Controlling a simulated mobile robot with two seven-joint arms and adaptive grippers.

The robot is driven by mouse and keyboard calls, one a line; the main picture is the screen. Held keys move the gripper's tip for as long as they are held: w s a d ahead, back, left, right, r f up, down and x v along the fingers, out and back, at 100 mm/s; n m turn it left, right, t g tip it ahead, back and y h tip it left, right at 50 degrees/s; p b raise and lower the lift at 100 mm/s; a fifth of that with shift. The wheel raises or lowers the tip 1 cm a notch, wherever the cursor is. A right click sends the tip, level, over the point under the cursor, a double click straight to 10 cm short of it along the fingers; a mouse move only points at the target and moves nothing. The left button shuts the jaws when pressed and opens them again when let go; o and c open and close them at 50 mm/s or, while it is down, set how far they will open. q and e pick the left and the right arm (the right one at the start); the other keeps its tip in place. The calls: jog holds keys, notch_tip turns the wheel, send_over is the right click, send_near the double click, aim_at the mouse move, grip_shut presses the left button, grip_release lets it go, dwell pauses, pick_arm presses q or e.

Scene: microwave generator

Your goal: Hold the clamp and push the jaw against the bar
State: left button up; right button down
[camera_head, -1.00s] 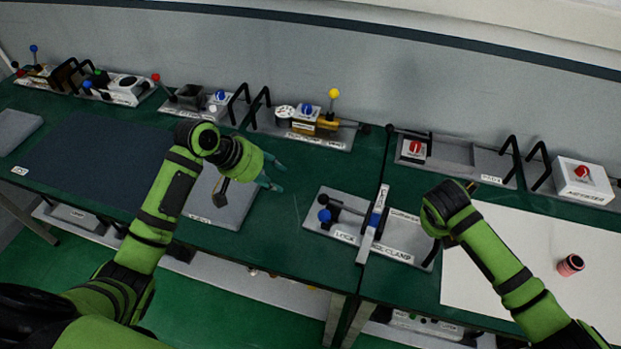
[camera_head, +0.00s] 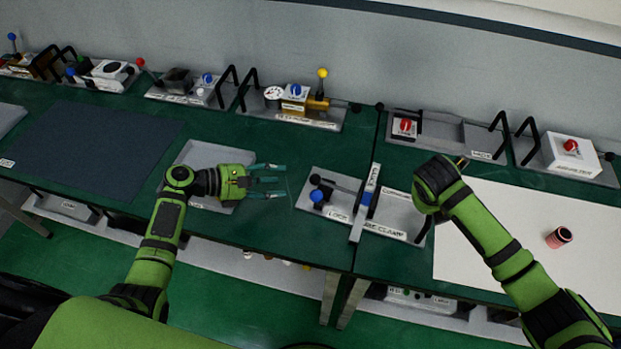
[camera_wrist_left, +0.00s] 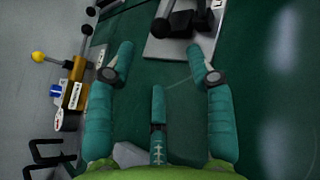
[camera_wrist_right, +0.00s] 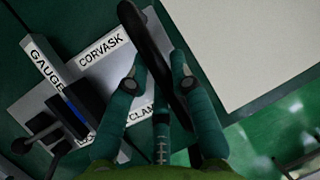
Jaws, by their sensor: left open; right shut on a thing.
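The clamp (camera_head: 402,215) is a grey plate with printed labels near the bench's front edge, right of the middle in the head view. A long grey bar (camera_head: 365,203) labelled GAUGE lies across it, with a blue part beside it. My left gripper (camera_head: 282,181) is open and empty, left of the blue knob.
A grey plate (camera_head: 205,157) lies behind my left gripper. A dark mat (camera_head: 85,150) covers the bench on the left. A white sheet with a red spool (camera_head: 559,237) lies on the right. Several fixtures with black handles line the back wall.

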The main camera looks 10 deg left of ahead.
aim_at(311, 180)
pick_arm(q)
jog(key=x, duration=1)
jog(key=shift+w+d, duration=0.1)
jog(key=shift+d, duration=0.1)
grip_shut()
